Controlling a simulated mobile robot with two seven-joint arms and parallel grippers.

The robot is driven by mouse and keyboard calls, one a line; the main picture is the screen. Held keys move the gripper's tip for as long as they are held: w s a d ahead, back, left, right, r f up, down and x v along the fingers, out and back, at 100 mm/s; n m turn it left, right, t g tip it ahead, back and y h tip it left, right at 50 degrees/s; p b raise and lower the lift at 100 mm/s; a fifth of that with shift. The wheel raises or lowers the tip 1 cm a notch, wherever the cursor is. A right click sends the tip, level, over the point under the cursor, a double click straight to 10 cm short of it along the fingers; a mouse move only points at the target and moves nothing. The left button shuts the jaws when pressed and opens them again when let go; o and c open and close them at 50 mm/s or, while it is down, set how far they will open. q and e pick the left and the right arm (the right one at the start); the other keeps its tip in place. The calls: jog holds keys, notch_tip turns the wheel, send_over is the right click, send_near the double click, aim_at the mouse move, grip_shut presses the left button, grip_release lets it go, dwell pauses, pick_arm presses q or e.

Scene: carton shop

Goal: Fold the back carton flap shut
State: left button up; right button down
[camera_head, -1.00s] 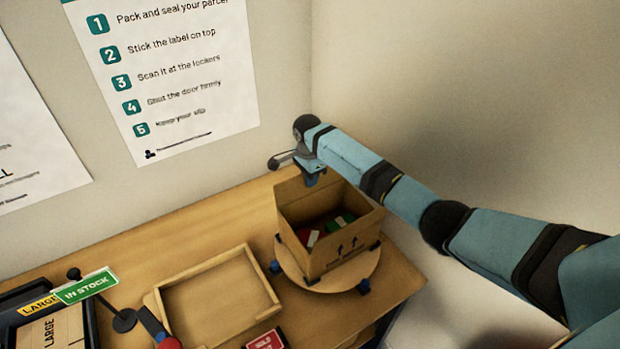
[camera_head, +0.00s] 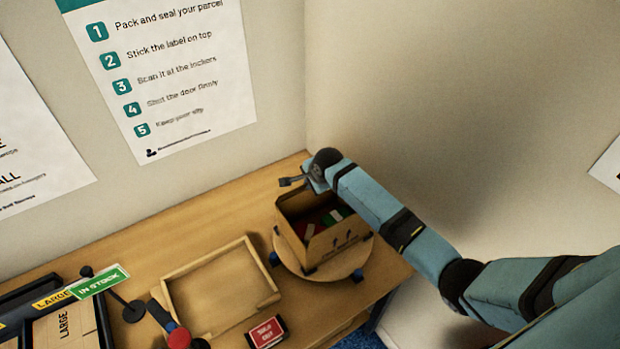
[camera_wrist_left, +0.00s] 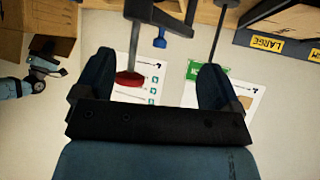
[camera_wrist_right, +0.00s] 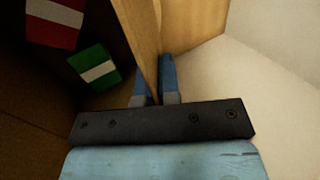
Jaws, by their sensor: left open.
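The brown carton (camera_head: 338,244) stands open on a round wooden turntable (camera_head: 312,279), with red, green and white items inside. It also shows in the left wrist view (camera_wrist_left: 42,22). My right gripper (camera_head: 292,182) is at the carton's back edge. In the right wrist view its fingers (camera_wrist_right: 156,84) are close together beside a cardboard panel (camera_wrist_right: 148,38), with the carton's inside to the left. My left gripper (camera_wrist_left: 156,78) is open and empty, away from the carton.
A shallow wooden tray (camera_head: 222,292) lies left of the turntable. A red-topped tool (camera_head: 179,338) and a green stock sign (camera_head: 100,283) are at the left. Walls close in behind and right of the carton.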

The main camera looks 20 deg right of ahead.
jog(key=shift+s+f+t, duration=0.1)
jog(key=shift+s+t, duration=0.05)
jog(key=shift+t, duration=0.15)
jog(key=c, duration=1.3)
grip_release()
jog(key=shift+c, duration=0.2)
jog(key=b+v, duration=0.1)
jog(key=v, duration=1.3)
